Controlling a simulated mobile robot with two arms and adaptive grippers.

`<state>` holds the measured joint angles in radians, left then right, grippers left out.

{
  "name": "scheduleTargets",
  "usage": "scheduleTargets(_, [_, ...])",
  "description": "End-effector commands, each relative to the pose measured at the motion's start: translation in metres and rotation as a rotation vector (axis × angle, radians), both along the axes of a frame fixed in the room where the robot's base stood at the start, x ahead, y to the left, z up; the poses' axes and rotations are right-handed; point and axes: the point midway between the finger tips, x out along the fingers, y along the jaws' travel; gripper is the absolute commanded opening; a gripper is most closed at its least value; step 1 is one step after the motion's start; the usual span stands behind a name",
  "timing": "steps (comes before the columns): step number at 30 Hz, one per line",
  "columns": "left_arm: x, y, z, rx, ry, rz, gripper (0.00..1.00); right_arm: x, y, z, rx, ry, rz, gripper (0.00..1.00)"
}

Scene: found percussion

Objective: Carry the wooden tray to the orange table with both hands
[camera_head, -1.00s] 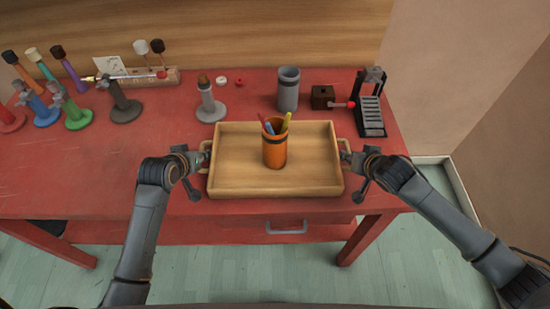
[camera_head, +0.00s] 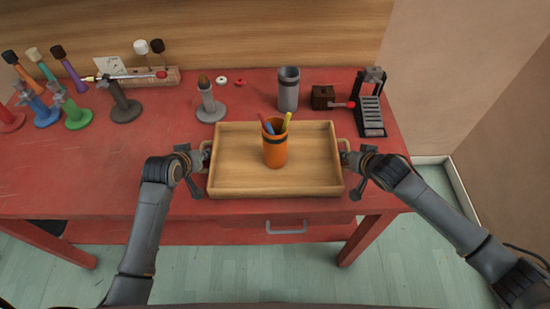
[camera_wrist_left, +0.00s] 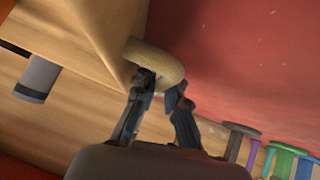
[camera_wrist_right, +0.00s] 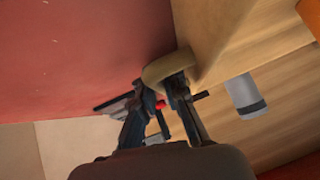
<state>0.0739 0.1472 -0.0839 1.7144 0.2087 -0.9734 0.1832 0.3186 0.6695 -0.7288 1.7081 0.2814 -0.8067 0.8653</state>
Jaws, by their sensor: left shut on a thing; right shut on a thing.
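The wooden tray (camera_head: 230,165) is at the front of the red table, at its middle. An orange cup (camera_head: 275,153) with several coloured pens stands upright in it. My left gripper (camera_head: 206,158) is shut on the tray's left handle, and my right gripper (camera_head: 346,158) is shut on its right handle. In the left wrist view the fingers (camera_wrist_left: 160,88) close around the rounded handle (camera_wrist_left: 155,60). In the right wrist view the fingers (camera_wrist_right: 160,90) are at the other handle (camera_wrist_right: 168,66). I cannot tell whether the tray touches the tabletop. No orange table is in view.
The red table (camera_head: 110,175) holds a grey cup (camera_head: 288,90), a small dark wooden box (camera_head: 323,97), a black rack (camera_head: 370,105) and a grey stand (camera_head: 210,105) behind the tray. Several coloured stands are at the left. Green floor (camera_head: 230,275) shows in front.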

Motion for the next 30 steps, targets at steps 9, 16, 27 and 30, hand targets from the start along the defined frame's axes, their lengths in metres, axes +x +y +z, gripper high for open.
scheduleTargets(9, [0.001, 0.0, 0.009, -0.001, -0.003, 0.0, 0.0, 0.001, 0.0, 0.009, 0.001, -0.003, 0.0, 0.0])
scheduleTargets(16, [0.001, 0.0, 0.028, -0.001, -0.003, 0.0, 0.0, 0.001, 0.0, 0.028, 0.001, -0.003, 0.0, 0.0])
scheduleTargets(27, [0.001, 0.0, 0.052, 0.0, -0.003, 0.001, 0.0, 0.001, 0.0, 0.052, 0.001, -0.003, 0.0, 0.0])
scheduleTargets(30, [0.001, 0.0, 0.052, 0.0, -0.003, 0.001, 0.0, 0.001, 0.0, 0.052, 0.001, -0.003, 0.0, 0.0])
